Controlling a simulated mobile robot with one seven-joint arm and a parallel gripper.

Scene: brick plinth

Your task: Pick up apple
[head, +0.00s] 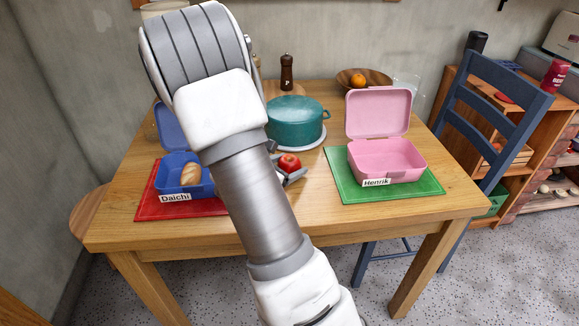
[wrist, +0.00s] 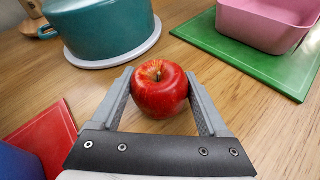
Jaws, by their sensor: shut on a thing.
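A red apple (wrist: 160,88) with a short stem is between the two fingers of my gripper (wrist: 160,100) in the wrist view, and the fingers close on its sides. In the head view the apple (head: 289,163) shows near the middle of the wooden table, with one finger of my gripper (head: 290,174) beside it. My arm hides most of the gripper there. The apple appears at or very near the tabletop; I cannot tell whether it touches it.
A teal pot (head: 296,125) stands on a pale round trivet behind the apple. A pink lunchbox (head: 385,160) labelled Henrik is on a green mat (head: 425,185) at right. A blue lunchbox (head: 205,188) labelled Daichi, with bread inside, is on a red mat (head: 150,206) at left.

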